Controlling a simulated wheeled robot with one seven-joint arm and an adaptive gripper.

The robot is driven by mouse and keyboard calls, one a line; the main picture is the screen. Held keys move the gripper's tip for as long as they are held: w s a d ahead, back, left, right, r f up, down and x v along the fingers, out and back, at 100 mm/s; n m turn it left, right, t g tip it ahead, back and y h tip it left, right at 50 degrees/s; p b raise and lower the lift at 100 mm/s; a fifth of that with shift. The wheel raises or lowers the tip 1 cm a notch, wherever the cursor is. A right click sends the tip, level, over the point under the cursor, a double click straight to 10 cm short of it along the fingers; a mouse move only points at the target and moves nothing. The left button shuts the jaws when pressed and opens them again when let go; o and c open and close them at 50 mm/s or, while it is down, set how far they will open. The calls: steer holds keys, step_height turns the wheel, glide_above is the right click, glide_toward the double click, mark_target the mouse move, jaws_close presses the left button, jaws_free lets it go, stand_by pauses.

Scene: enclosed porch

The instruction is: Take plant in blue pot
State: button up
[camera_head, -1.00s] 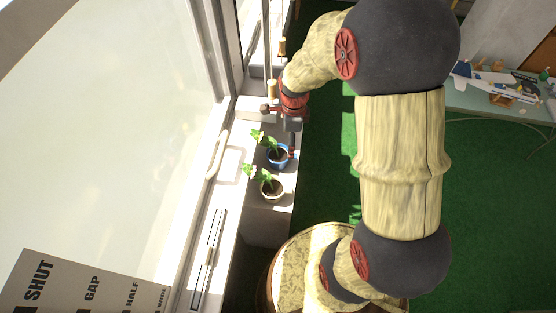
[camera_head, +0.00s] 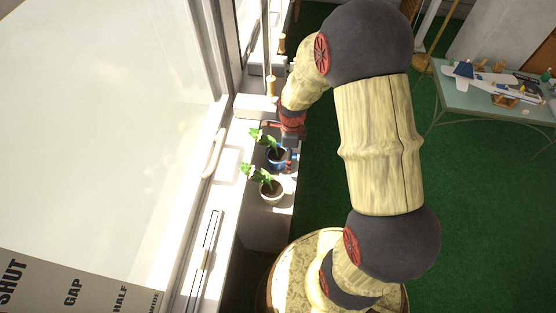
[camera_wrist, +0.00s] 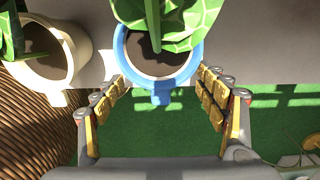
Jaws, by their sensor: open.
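The plant in the blue pot (camera_head: 276,158) stands on the white window sill, its green leaves (camera_head: 264,138) rising above the rim. In the wrist view the blue pot (camera_wrist: 158,82) is at top centre, with dark soil, a green stem and a small blue tab on its near side. My gripper (camera_wrist: 160,92) is open, with one finger on each side of the pot's near part. I cannot tell whether either finger touches it. In the head view my gripper (camera_head: 290,148) is at the pot, partly hidden by my arm.
A plant in a cream pot (camera_head: 271,190) stands close beside the blue one, nearer the bottom; it also shows in the wrist view (camera_wrist: 78,50). The window (camera_head: 110,110) runs along the left. A round table (camera_head: 290,275) is below. A table with a model plane (camera_head: 490,80) stands at right.

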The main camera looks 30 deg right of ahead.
steer(key=shift+r, duration=0.1)
steer(key=shift+c, duration=0.4)
steer(key=c, duration=0.7)
steer(key=shift+s, duration=0.15)
jaws_close()
